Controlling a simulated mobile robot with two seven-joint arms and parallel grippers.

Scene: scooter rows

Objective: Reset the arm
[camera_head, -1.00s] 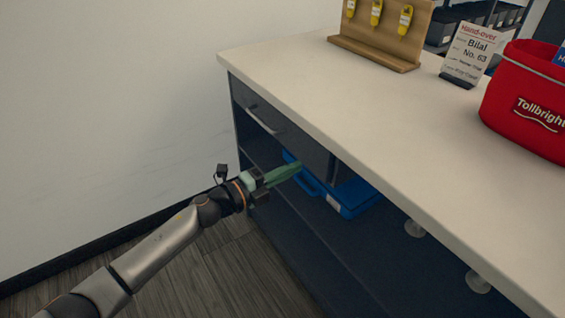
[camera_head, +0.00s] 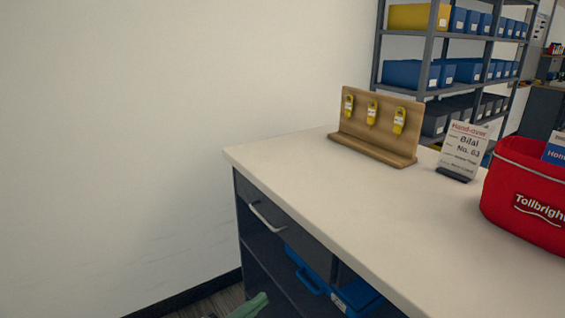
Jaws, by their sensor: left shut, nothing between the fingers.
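My left gripper (camera_head: 250,306) shows only as green fingertips at the bottom edge of the head view, in front of the counter's open shelf. Its fingers are together with nothing between them. The rest of the left arm is below the picture. My right gripper is not in view. The counter (camera_head: 300,165) has a pale top and a dark drawer (camera_head: 288,223) with a curved metal handle (camera_head: 266,217); the drawer looks shut. Blue cases (camera_head: 356,297) lie on the shelf under the drawer, partly cut off by the bottom edge.
On the counter stand a wooden rack (camera_head: 375,148) with yellow tags (camera_head: 371,113), a hand-over card (camera_head: 463,145) and a red bag (camera_head: 522,192). Shelving with bins (camera_head: 418,74) is behind. The left part of the counter top is clear; a bare wall (camera_head: 110,140) is at left.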

